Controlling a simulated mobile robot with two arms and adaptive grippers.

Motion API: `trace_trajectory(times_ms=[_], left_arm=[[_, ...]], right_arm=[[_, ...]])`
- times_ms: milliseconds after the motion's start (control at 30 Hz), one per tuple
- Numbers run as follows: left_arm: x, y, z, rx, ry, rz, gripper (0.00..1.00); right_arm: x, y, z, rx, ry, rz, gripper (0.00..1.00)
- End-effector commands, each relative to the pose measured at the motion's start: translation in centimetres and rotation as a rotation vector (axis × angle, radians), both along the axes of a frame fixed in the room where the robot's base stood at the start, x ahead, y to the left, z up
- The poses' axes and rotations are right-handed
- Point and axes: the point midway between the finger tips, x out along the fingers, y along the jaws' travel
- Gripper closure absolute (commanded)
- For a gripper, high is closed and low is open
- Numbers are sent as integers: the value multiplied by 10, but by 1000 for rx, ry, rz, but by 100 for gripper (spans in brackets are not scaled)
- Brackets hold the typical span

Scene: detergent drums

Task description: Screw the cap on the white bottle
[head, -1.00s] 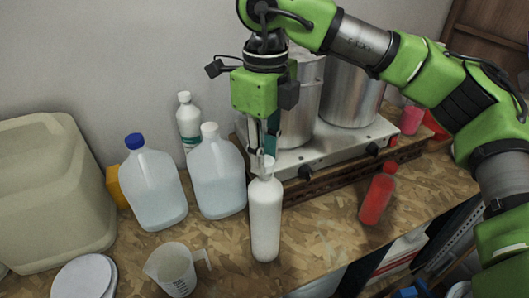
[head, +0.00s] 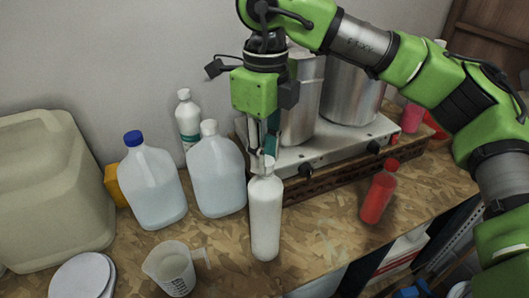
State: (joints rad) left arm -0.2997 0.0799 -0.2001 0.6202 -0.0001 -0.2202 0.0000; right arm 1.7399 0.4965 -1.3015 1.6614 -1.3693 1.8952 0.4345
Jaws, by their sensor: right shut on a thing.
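The white bottle (head: 265,218) stands upright on the wooden board worktop, near its front edge. Its white cap (head: 266,163) is at the top of the neck. My right gripper (head: 263,152) points straight down over the bottle, shut on the cap. The fingers partly hide the cap, so I cannot tell how tightly it sits on the neck. My left gripper is not in the head view.
Two translucent jugs, one blue-capped (head: 150,183) and one white-capped (head: 216,172), stand left of the bottle. A measuring jug (head: 172,270) is front left. A stove (head: 335,142) with steel pots is behind. A red bottle (head: 378,192) stands right.

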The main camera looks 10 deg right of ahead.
Motion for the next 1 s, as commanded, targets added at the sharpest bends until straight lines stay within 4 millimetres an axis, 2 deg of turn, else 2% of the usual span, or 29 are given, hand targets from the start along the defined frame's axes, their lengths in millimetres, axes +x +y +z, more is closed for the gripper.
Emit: trace_trajectory(times_ms=[1000], left_arm=[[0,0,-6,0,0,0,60]], right_arm=[[0,0,-5,0,0,0,83]])
